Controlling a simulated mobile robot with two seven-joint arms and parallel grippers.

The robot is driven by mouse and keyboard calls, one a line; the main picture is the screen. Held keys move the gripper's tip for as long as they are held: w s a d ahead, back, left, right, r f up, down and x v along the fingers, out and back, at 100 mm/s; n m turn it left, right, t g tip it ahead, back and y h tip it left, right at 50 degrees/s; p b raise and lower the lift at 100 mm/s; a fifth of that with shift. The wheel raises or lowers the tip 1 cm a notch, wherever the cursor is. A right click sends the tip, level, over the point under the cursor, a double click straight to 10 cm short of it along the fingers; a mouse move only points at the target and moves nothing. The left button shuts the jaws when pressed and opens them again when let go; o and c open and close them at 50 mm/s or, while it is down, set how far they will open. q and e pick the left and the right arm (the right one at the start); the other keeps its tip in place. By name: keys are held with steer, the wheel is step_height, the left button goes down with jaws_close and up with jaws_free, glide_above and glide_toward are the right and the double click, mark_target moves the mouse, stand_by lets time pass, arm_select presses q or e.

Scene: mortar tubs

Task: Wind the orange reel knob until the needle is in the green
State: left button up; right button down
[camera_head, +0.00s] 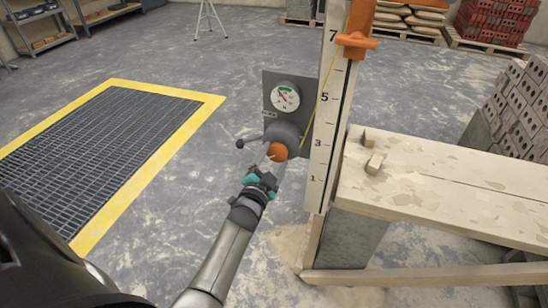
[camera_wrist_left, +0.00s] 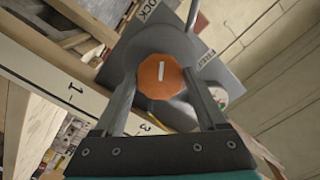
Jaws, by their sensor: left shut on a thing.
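The orange reel knob (camera_head: 277,152) sits on the front of a grey reel (camera_head: 288,133). In the left wrist view the knob (camera_wrist_left: 158,82) is faceted, with a white line across its face. My left gripper (camera_head: 270,163) is shut on it, one finger on each side. The white round gauge (camera_head: 286,97) is on a grey plate above the reel. It has a green arc at its top, and its dark needle points to the upper left. Whether the needle tip lies in the green is too small to tell. My right gripper is not in view.
A numbered white post (camera_head: 325,130) stands right of the reel, with an orange slider (camera_head: 356,40) and a yellow cord. A wooden plank bench (camera_head: 430,185) extends right. A small lever (camera_head: 241,143) sticks out left of the reel. A yellow-edged floor grate (camera_head: 100,135) lies left.

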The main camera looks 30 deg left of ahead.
arm_select(q)
steer(key=shift+m, duration=1.3)
steer(key=shift+m, duration=0.3)
steer(key=o, duration=1.3)
steer(key=shift+s, duration=0.1)
steer(key=shift+s+d, duration=0.1)
steer(key=shift+s, duration=0.2)
steer(key=p+v, duration=0.3)
steer(key=v, duration=1.1)
steer(key=shift+s, duration=0.2)
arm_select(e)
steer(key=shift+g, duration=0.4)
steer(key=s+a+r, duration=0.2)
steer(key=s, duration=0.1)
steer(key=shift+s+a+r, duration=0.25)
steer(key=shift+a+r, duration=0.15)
